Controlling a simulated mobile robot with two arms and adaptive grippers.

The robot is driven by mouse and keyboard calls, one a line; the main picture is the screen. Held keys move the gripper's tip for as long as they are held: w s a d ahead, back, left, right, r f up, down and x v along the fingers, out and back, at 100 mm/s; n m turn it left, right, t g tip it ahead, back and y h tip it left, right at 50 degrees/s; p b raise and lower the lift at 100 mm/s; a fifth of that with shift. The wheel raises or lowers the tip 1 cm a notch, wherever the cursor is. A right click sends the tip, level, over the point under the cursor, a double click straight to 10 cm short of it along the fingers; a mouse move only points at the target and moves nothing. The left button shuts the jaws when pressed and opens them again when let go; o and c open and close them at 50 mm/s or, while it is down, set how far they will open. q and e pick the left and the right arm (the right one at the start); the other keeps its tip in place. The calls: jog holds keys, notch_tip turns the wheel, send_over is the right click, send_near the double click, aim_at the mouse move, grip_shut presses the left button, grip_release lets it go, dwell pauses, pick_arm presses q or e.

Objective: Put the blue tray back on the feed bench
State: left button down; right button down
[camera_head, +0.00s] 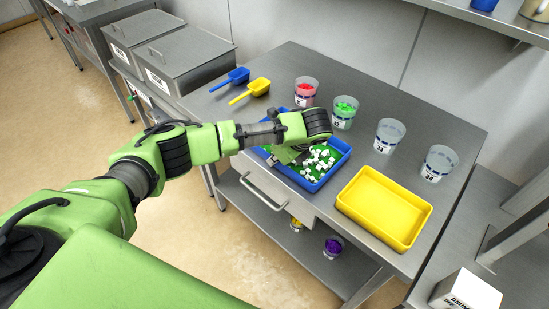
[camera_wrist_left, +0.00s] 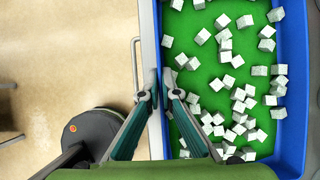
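The blue tray (camera_head: 341,161) is at the front of the steel bench (camera_head: 430,117), beside the yellow tray. It has a green inside and holds many loose white cubes. In the left wrist view the blue tray (camera_wrist_left: 292,120) fills the right half, its near wall along the bench's front edge. My left gripper (camera_wrist_left: 160,78) has its fingers on either side of that wall, closed against it. In the head view my left arm and gripper (camera_head: 290,153) hide part of the tray. I cannot tell whether the tray rests flat or is slightly raised. My right gripper is not in view.
A yellow tray (camera_head: 385,207) lies to the right. Cups (camera_head: 345,112) stand in a row behind, some with red or green contents. Blue (camera_head: 231,79) and yellow (camera_head: 250,91) scoops lie at the back left. A drawer handle (camera_head: 262,191) projects from the bench front.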

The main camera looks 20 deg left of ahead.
pick_arm(q)
jog(key=c, duration=2.3)
grip_release()
jog(key=v, duration=1.2)
jog(key=shift+r+b, duration=0.1)
jog(key=shift+b, duration=0.3)
